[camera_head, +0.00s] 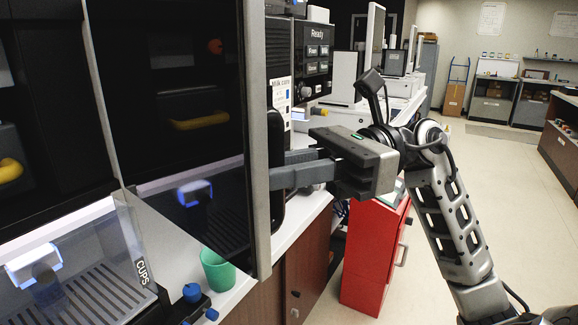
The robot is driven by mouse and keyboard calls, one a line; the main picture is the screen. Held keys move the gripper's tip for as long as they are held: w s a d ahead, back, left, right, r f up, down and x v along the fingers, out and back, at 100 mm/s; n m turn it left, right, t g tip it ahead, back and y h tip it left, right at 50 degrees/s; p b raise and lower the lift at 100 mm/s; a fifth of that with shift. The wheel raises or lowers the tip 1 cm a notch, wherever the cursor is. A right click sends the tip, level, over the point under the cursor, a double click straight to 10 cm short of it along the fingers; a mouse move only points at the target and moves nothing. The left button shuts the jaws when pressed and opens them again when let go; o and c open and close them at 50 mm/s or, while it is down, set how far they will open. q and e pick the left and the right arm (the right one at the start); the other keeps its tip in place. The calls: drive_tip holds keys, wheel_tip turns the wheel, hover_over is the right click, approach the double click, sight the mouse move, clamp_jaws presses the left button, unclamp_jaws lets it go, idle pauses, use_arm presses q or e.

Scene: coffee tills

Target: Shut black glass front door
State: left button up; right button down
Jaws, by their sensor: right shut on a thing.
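The black glass front door (165,110) fills the left of the head view. It stands swung out, with its silver edge frame (257,130) toward the middle. My right gripper (287,170) reaches in from the right and is shut at this edge, on a dark upright handle on the door's far side. Its fingers hide part of the handle. The dark machine front (297,60) with a "Ready" panel stands behind the door's edge. My left gripper is not in view.
A green cup (217,270) stands on the white counter below the door. A clear "CUPS" bin (85,270) is at the lower left. A red cabinet (372,250) stands below my right gripper. Open floor (510,210) lies to the right.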

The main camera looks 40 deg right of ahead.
sight(261, 195)
drive_tip(key=shift+f, duration=0.15)
drive_tip(key=shift+s+a, duration=0.25)
drive_tip(key=shift+a, duration=0.25)
drive_tip(key=a, duration=0.1)
drive_tip(key=s+a, duration=0.1)
drive_tip(key=a, duration=0.2)
drive_tip(key=shift+s+a, duration=0.2)
drive_tip(key=shift+s, duration=0.05)
drive_tip(key=shift+s+a, duration=0.15)
drive_tip(key=shift+a, duration=0.5)
